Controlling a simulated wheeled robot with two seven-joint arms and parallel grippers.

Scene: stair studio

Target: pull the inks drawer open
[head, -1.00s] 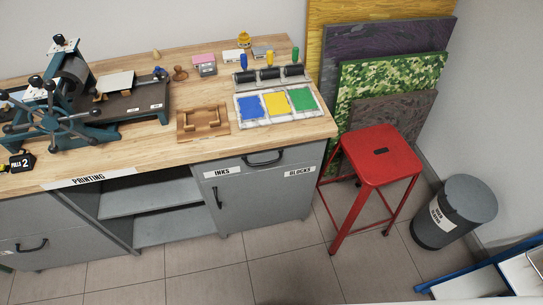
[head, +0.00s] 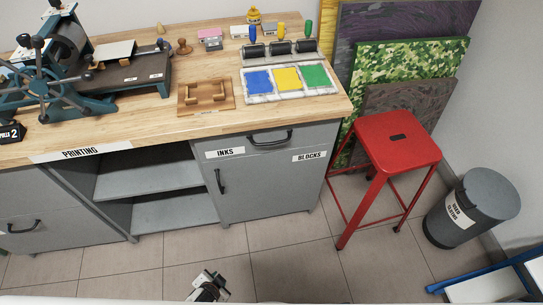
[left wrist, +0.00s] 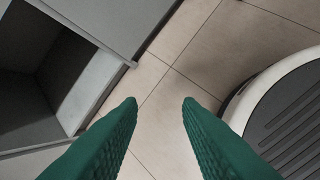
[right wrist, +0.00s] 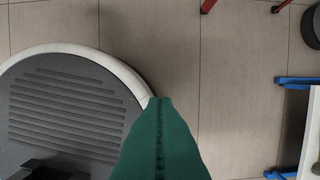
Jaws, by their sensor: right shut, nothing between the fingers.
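The inks drawer (head: 253,149) is the grey front below the right end of the wooden worktop, with a white INKS label (head: 225,153) at its left. Its dark bar handle (head: 270,138) is in the middle of the front, and the drawer looks shut. My left gripper (head: 208,287) shows at the bottom edge of the head view, low over the floor and apart from the cabinet. In the left wrist view its green fingers (left wrist: 160,103) are apart with nothing between them. My right gripper (right wrist: 158,100) is shut and empty above the floor, outside the head view.
Below the drawer is a door with a BLOCKS label (head: 309,156) and a vertical handle (head: 220,181). Open shelves (head: 150,178) lie to its left. A red stool (head: 397,140) and a grey bin (head: 472,207) stand at the right. Floor before the cabinet is clear.

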